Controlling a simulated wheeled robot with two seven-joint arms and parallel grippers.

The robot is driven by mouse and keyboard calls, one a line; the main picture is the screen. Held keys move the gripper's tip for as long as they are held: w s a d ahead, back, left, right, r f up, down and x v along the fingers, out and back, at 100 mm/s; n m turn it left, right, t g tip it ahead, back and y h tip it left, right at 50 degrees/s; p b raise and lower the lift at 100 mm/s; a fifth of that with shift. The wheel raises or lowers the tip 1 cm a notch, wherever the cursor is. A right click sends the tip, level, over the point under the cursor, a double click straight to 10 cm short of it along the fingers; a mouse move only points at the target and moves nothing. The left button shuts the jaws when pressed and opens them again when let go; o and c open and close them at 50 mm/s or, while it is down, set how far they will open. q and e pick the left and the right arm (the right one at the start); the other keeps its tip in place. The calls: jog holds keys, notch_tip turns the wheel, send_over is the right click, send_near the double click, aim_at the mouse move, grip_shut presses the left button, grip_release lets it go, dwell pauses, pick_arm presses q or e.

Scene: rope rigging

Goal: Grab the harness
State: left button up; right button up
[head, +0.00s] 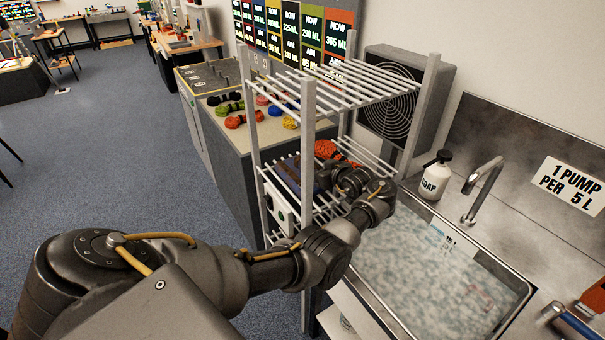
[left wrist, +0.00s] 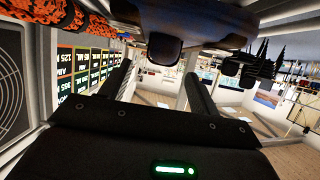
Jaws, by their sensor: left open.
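A dark blue and brown item (head: 290,172) lies on the wire rack's middle shelf; it may be the harness, but its shape is partly hidden. A dark padded piece (left wrist: 155,35) hangs into the top of the left wrist view, close in front of my left gripper (left wrist: 160,75). The fingers are apart with nothing between them. In the head view my left gripper (head: 330,181) reaches into the rack from the right, beside that item, its fingertips mostly hidden. My right gripper is not in view.
The wire rack (head: 308,130) has posts and shelves close around my left arm. An orange rope (head: 330,150) lies on its shelf, also in the wrist view (left wrist: 60,12). A water-filled sink (head: 430,275) and a soap bottle (head: 436,176) stand right. Coloured ropes lie on the counter behind.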

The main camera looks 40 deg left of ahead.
pick_arm(q)
jog(key=shift+x, duration=3.2)
jog(key=shift+s, duration=0.1)
jog(key=shift+c, duration=0.3)
grip_shut()
jog(key=shift+r, duration=0.1)
